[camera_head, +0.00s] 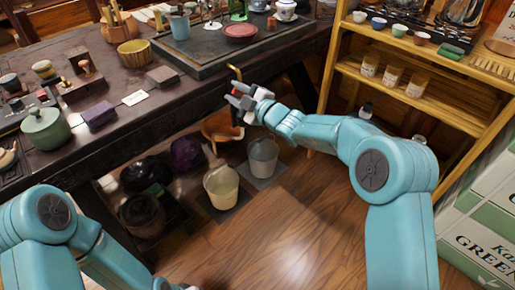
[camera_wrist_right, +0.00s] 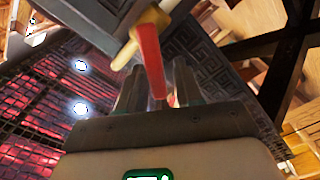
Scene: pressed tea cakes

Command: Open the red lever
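The red lever (camera_wrist_right: 150,62) shows in the right wrist view, fixed by a brass-coloured fitting (camera_wrist_right: 124,53) at the edge of a dark tray. In the head view a small red part of it (camera_head: 238,92) shows between the fingers, below a brass spout (camera_head: 235,72). My right gripper (camera_head: 236,95) is at the tray's front right corner. In the right wrist view its two fingers (camera_wrist_right: 158,92) stand apart on either side of the lever's lower end, with gaps visible; contact is unclear.
The dark tea tray (camera_head: 205,66) on the table holds a red tea cake (camera_head: 240,31) and cups. Buckets (camera_head: 221,187) and a brown bowl (camera_head: 222,128) stand below. A wooden shelf (camera_head: 408,60) is at right. The floor in front is clear.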

